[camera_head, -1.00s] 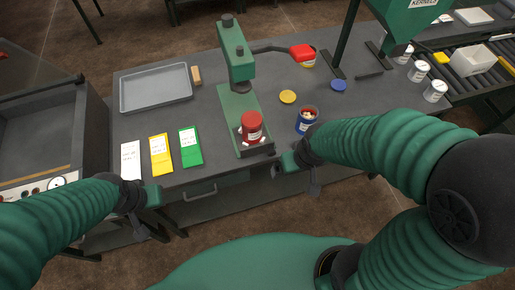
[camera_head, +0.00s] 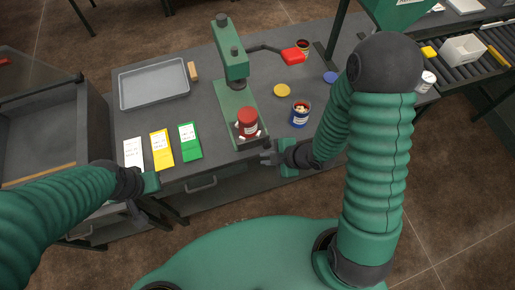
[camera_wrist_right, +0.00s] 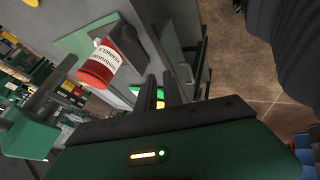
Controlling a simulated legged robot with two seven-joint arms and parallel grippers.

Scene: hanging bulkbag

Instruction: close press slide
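The green press (camera_head: 232,60) stands on the grey workbench with its base plate reaching to the front edge. A red can (camera_head: 247,122) with a white label stands upright on the front of that base, in front of the press column. White bits lie around its foot. My right gripper (camera_head: 267,153) is just off the front right corner of the base, empty, its two fingers slightly apart. In the right wrist view the fingers (camera_wrist_right: 163,90) point toward the bench front, with the red can (camera_wrist_right: 104,62) to their left. My left gripper (camera_head: 140,207) hangs at the front left bench edge; its fingers are unclear.
A red-ended handle (camera_head: 292,55) extends right from the press. White, yellow and green cards (camera_head: 189,141) and a grey tray (camera_head: 154,86) lie left.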

